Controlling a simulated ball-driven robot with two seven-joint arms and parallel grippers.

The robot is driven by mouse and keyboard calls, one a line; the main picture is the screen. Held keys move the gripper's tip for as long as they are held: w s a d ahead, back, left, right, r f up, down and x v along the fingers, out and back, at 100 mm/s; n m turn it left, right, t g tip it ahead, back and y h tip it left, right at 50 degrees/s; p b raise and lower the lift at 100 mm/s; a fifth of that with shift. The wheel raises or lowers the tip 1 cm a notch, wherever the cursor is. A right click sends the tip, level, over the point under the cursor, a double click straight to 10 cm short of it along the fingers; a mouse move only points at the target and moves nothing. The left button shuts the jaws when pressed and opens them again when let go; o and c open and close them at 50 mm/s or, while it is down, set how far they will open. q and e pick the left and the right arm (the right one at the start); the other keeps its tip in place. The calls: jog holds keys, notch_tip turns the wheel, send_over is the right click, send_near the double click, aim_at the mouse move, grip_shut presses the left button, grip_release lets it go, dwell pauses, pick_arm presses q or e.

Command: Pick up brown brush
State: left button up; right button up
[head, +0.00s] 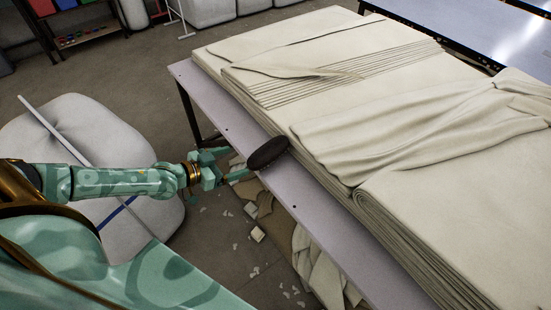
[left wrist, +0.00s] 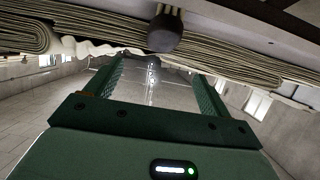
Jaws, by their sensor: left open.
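The brown brush (head: 268,152) is a dark oval on the pale table's near edge, against the folded cloth stack. In the left wrist view the brush (left wrist: 165,34) shows as a dark rounded shape just beyond the fingertips. My left gripper (head: 236,163) is open and empty, at the table edge just left of the brush and apart from it. Its two green fingers (left wrist: 160,72) are spread wide in the left wrist view, with nothing between them. My right gripper is not in view.
The table (head: 225,112) has a narrow bare strip along its near edge. A large stack of cream cloth (head: 400,140) fills most of it. Scraps (head: 258,234) lie on the floor below. A white bag (head: 85,130) stands at the left under my arm.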

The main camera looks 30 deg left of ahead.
pick_arm(q)
jog(key=b, duration=0.3)
send_near(268, 150)
jog(key=x, duration=0.4)
jog(key=shift+s+d+f, duration=0.15)
jog(key=shift+d+f, duration=0.05)
jog(key=shift+f, duration=0.2)
jog(key=shift+w+d+f, duration=0.15)
jog(key=shift+w+d, duration=0.05)
jog(key=shift+w, duration=0.4)
jog(key=b+x, duration=0.3)
jog(key=x, duration=0.2)
jog(key=shift+w+a, duration=0.1)
jog(key=shift+w, duration=0.05)
jog(key=shift+r, duration=0.25)
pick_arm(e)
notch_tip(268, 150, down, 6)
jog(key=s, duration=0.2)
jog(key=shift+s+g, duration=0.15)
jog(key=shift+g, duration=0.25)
pick_arm(q)
jog(key=c, duration=1.2)
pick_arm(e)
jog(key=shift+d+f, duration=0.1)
pick_arm(q)
jog(key=shift+c, duration=0.2)
